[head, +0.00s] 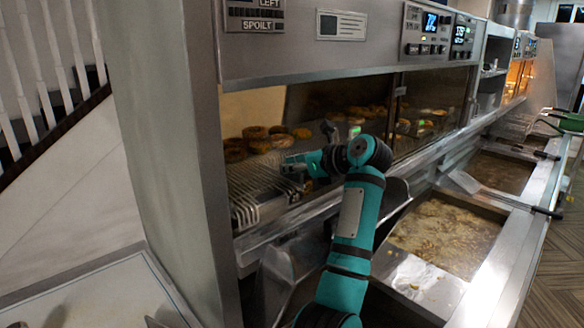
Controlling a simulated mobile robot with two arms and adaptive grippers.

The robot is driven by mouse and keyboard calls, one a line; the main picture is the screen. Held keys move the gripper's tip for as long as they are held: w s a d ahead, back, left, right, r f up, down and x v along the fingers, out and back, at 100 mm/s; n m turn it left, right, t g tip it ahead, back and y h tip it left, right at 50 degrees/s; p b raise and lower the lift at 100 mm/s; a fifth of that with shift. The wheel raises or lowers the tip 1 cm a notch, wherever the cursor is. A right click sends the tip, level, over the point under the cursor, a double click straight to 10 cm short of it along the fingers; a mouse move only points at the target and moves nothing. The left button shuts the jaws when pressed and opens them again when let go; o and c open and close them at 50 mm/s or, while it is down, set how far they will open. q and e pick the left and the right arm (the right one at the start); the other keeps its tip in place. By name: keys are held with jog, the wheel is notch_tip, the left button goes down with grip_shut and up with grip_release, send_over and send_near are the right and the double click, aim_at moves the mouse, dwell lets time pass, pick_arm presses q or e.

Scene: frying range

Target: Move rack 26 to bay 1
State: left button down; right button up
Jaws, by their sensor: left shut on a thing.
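A wire rack (258,190) lies at the left opening of the steel cabinet, its bars sticking out over the front ledge. I cannot read a number on it. Several browned ring-shaped pieces (256,132) sit behind it inside the cabinet. My left gripper (288,163) reaches into the opening and is shut at the right side of the wire rack; its fingertips are small and partly hidden by my own wrist. A sign reading "LEFT" and "SPOILT" (256,15) is above the opening. I see no clear label for bay 1. My right gripper is not in view.
The cabinet's steel side post (205,150) stands close on the left. A glass pane (435,110) covers the right part of the cabinet. Fryer vats of oil (445,230) lie to the right, with a black handle (547,212). A pale counter (90,295) is at bottom left.

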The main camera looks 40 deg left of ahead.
pick_arm(q)
jog(key=c, duration=1.4)
grip_release()
jog(key=shift+r, duration=0.1)
jog(key=shift+r+p, duration=0.2)
jog(key=shift+p, duration=0.1)
jog(key=shift+r+p, duration=0.4)
jog(key=shift+p, duration=0.05)
jog(key=b+v, duration=0.5)
jog(key=v, duration=0.7)
jog(key=shift+f, duration=0.1)
